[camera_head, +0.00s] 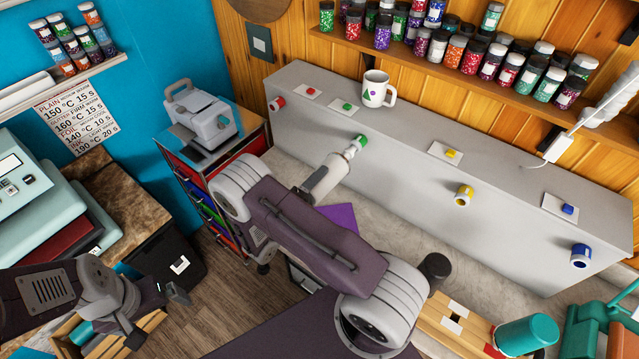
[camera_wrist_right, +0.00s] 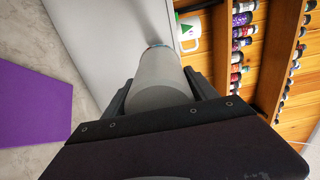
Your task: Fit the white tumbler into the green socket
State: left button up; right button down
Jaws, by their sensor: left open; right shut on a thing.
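The white tumbler (camera_head: 329,177) is a pale cylinder, tilted, its narrower far end pointing at the green socket (camera_head: 361,142) on the front of the grey wall box. That end is at or very near the socket; I cannot tell whether it is inside. My right gripper (camera_head: 309,190) is shut on the tumbler's near end. In the right wrist view the tumbler (camera_wrist_right: 161,82) lies between the dark fingers of the gripper (camera_wrist_right: 160,100) and hides the socket, apart from a thin coloured edge at its far end. My left gripper (camera_head: 160,316) is open and empty at lower left.
The grey box (camera_head: 420,165) also carries red (camera_head: 277,103), yellow (camera_head: 463,195) and blue (camera_head: 581,256) sockets. A white mug (camera_head: 376,91) stands on its top. A purple sheet (camera_head: 341,216) lies below. A drawer cabinet with a grey machine (camera_head: 203,115) stands left.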

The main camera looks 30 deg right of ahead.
jog(key=shift+w+d, duration=0.1)
jog(key=shift+d, duration=0.15)
jog(key=shift+w+d, duration=0.2)
jog(key=shift+d, duration=0.3)
dwell(0.4)
jog(key=shift+w+d, duration=0.15)
jog(key=shift+d, duration=0.4)
dwell(0.9)
dwell(0.3)
jog(key=shift+c, duration=2.2)
grip_release()
jog(key=shift+w, duration=0.1)
jog(key=shift+o, duration=1.3)
jog(key=shift+w+d, duration=0.1)
jog(key=shift+d, duration=0.05)
